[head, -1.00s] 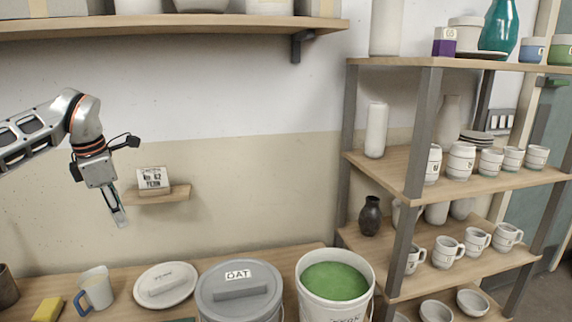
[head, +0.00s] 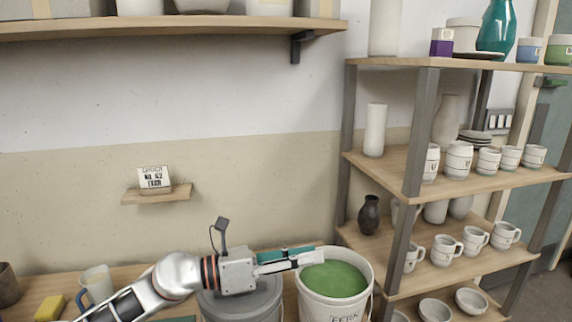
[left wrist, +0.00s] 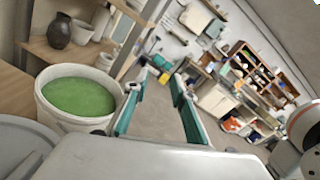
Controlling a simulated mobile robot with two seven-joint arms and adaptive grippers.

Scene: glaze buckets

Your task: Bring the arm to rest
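My left arm comes in low from the left in the head view, and its gripper (head: 318,258) points right, in front of the grey-lidded bucket (head: 245,303) and beside the open bucket of green glaze (head: 335,280). I cannot tell the exact height over them. In the left wrist view the two teal-lined fingers of the left gripper (left wrist: 158,84) stand apart with nothing between them. The green glaze bucket (left wrist: 78,98) is left of the fingers there, apart from them. My right gripper is not in view.
A small ledge holds a card (head: 154,178) reading FERN. A mug (head: 97,283) and yellow sponge (head: 49,307) lie at the bench's left. A shelf rack (head: 415,150) with pottery stands right.

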